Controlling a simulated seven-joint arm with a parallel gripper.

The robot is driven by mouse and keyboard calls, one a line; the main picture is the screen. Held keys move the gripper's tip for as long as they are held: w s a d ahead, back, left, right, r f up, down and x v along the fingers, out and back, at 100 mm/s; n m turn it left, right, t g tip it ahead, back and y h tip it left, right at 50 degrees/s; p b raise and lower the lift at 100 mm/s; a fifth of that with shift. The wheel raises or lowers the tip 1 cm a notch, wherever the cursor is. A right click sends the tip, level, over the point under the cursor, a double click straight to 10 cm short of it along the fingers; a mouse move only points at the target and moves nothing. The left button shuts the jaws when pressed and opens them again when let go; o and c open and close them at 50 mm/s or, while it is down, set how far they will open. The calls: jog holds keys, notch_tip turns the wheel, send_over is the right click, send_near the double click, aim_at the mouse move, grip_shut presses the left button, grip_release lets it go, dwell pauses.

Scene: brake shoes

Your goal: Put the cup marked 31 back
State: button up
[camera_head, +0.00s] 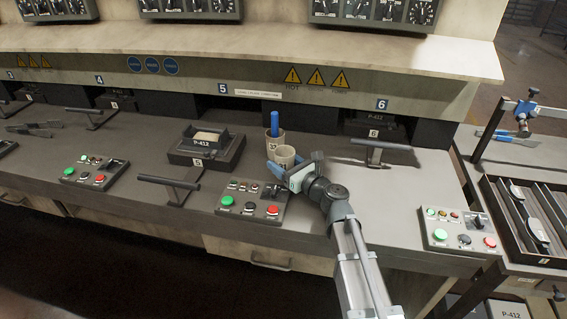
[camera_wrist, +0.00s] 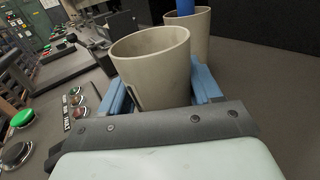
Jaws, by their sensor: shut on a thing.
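My gripper (camera_head: 279,170) is shut on a beige cup (camera_head: 285,154), which stands upright between the blue fingers; the same cup fills the middle of the wrist view (camera_wrist: 152,62), and it looks empty. Its number is hidden from both views. A second beige cup (camera_head: 275,144) stands just behind it on the bench, with a blue cylindrical object (camera_head: 275,121) upright in it. A marking shows on this second cup, too small to read surely. It also shows behind the held cup in the wrist view (camera_wrist: 202,38). I cannot tell whether the held cup touches the bench.
A dark mould marked P-412 (camera_head: 206,147) sits left of the cups, with a bar handle (camera_head: 167,181) before it. A button panel (camera_head: 252,199) lies just left of my gripper. Another handle (camera_head: 368,145) is at right. Bench between cups and right handle is clear.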

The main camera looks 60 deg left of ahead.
jog(key=shift+f, duration=0.15)
jog(key=o, duration=1.2)
jog(key=shift+c, duration=0.2)
jog(key=shift+d, duration=0.2)
jog(key=d, duration=0.3)
jog(key=w+d, duration=0.1)
jog(key=d, duration=0.3)
jog(key=w+d, duration=0.1)
jog(key=d, duration=0.3)
jog(key=shift+d, duration=0.25)
